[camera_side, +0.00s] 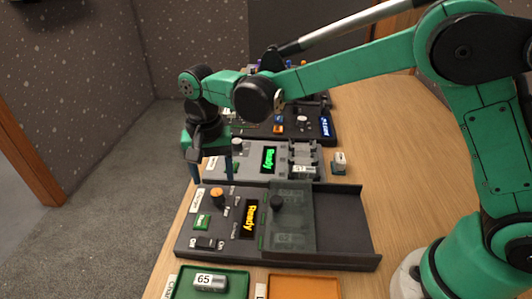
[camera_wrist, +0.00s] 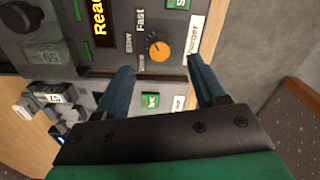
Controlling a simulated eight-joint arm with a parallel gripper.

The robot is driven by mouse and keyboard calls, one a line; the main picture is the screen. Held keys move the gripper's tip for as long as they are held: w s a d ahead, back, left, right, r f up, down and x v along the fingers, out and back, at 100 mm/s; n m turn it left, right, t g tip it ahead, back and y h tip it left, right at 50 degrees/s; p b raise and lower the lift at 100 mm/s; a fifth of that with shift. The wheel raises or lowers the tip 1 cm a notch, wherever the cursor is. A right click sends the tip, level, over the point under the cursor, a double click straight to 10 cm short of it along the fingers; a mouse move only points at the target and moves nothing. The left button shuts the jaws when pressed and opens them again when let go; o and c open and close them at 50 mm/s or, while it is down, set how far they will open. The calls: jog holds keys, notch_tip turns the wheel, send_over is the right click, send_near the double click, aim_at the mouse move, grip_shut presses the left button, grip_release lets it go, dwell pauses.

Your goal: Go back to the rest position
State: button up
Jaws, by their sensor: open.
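My gripper (camera_side: 212,180) hangs pointing down over the left end of the consoles in the side view. Its two blue fingers are apart with nothing seen between them. In the wrist view my gripper (camera_wrist: 159,66) is open, and an orange knob (camera_wrist: 159,49) shows between the fingertips, on the console face beyond them. The same orange knob (camera_side: 217,193) shows in the side view, on the dark console (camera_side: 340,225) with a yellow "Ready" display. I cannot tell the exact height of the fingertips above the panel.
A grey console (camera_side: 250,155) with a green "Ready" display stands behind the dark one. A green tray (camera_side: 238,285) holding a "65" block (camera_side: 210,281) and an orange tray (camera_side: 300,287) are in front. The wooden table is clear at right.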

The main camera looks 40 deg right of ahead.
jog(key=shift+r, duration=0.65)
jog(key=shift+d+r, duration=0.15)
jog(key=shift+d, duration=0.05)
jog(key=s+d+r+n+t, duration=0.2)
jog(key=s+d+n+t, duration=0.1)
jog(key=s+d, duration=0.3)
jog(key=s+d+r+n+t, duration=0.3)
jog(key=s+d, duration=0.3)
jog(key=d, duration=0.2)
jog(key=shift+t, duration=0.6)
